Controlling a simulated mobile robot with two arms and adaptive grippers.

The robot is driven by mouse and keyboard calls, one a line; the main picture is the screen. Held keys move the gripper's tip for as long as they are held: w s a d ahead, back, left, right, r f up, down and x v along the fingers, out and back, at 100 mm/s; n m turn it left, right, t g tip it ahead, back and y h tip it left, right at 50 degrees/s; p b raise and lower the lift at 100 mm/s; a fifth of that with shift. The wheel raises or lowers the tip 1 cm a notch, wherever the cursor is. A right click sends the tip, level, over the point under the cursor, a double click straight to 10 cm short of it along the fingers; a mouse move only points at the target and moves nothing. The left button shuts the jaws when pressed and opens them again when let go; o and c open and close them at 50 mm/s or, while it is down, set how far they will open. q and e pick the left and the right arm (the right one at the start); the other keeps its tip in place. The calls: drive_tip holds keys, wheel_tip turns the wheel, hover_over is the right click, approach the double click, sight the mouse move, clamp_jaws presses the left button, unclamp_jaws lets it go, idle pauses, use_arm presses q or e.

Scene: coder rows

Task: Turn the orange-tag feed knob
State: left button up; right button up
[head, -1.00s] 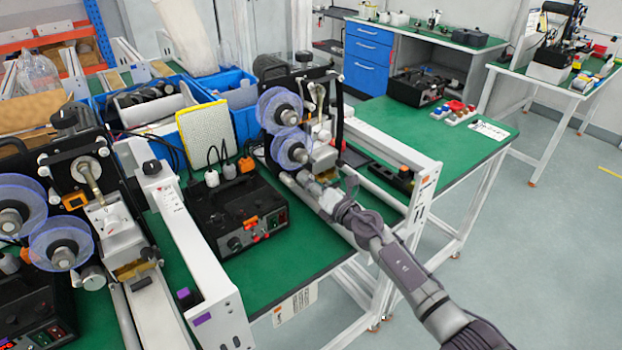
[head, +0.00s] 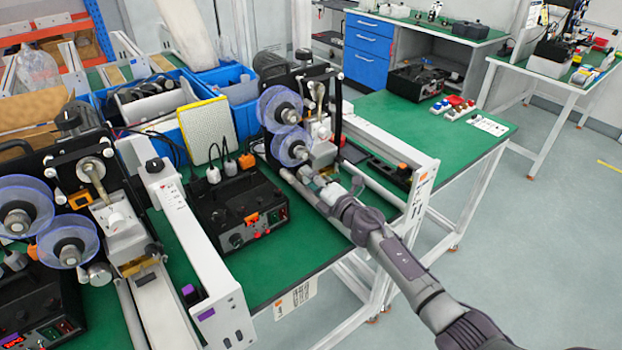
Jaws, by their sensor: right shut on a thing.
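The orange-tag unit is the right-hand reel machine, with an orange tag (head: 423,190) on its white beam and two clear blue reels (head: 292,146). Its silver feed knob (head: 307,173) sits just below and right of the lower reel. My right gripper (head: 319,182) reaches in from the lower right at the knob, low over the green bench. It is shut on the knob; the fingertips are small and their exact contact is hard to see. My left gripper is not in view.
A black control box (head: 240,212) stands left of my right gripper. A second reel machine with a purple tag (head: 206,314) fills the left. Blue bins (head: 245,95) stand behind. The white beam (head: 385,140) runs close on the right. The floor at right is clear.

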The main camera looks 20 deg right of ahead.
drive_tip(key=o, duration=1.1)
drive_tip(key=shift+s, duration=0.1)
drive_tip(key=v, duration=1.2)
